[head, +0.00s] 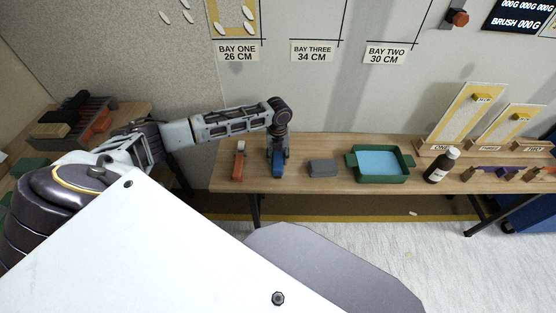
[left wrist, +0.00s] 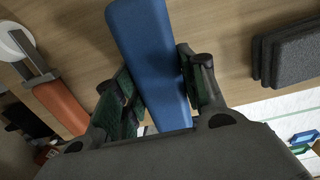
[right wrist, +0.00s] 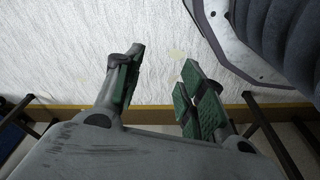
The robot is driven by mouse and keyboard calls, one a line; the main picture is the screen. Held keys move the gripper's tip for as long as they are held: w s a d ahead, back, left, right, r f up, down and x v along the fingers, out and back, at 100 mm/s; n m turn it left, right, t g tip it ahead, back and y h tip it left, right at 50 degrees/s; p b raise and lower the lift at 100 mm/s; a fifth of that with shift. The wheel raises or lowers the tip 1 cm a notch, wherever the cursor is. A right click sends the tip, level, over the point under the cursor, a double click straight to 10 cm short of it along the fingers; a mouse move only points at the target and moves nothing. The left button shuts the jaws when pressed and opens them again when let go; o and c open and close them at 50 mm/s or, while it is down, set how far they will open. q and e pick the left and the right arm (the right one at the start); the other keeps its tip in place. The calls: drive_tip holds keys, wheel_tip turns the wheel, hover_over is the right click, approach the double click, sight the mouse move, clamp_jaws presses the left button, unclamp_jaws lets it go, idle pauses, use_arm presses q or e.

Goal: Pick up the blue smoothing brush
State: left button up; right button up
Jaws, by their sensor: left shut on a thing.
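The blue smoothing brush (head: 279,167) is on the wooden table in the head view, under my left gripper (head: 278,150). In the left wrist view the blue brush (left wrist: 152,60) lies between the two fingers of my left gripper (left wrist: 160,90), which are shut on it. I cannot tell whether the brush still touches the table. My right gripper (right wrist: 160,85) shows only in the right wrist view. Its fingers are apart with nothing between them, above the pale floor.
On the table (head: 225,180), an orange-handled tool (head: 239,161) lies left of the brush. A grey block (head: 322,168), a green tray (head: 382,178) with blue inside and a dark bottle (head: 441,166) stand to the right. A side table at left holds a dark rack (head: 75,124).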

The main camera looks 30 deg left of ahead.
sight(278, 154)
use_arm(q)
drive_tip(key=shift+r, duration=0.2)
drive_tip(key=shift+r, duration=0.2)
wheel_tip(278, 154, up, 8)
drive_tip(key=shift+f+p, duration=0.15)
drive_tip(key=shift+p, duration=0.8)
drive_tip(key=shift+r, duration=0.8)
use_arm(e)
wheel_tip(278, 154, down, 6)
drive_tip(key=s+d, duration=0.1)
drive_tip(key=d, duration=0.1)
drive_tip(key=shift+s, duration=0.3)
use_arm(q)
drive_tip(key=o, duration=0.7)
drive_tip(key=c, duration=0.5)
drive_tip(key=shift+c, duration=0.2)
use_arm(e)
drive_tip(key=shift+d+r, duration=0.1)
drive_tip(key=shift+d, duration=0.05)
use_arm(q)
drive_tip(key=shift+r, duration=0.1)
use_arm(e)
drive_tip(key=shift+w+r, duration=0.1)
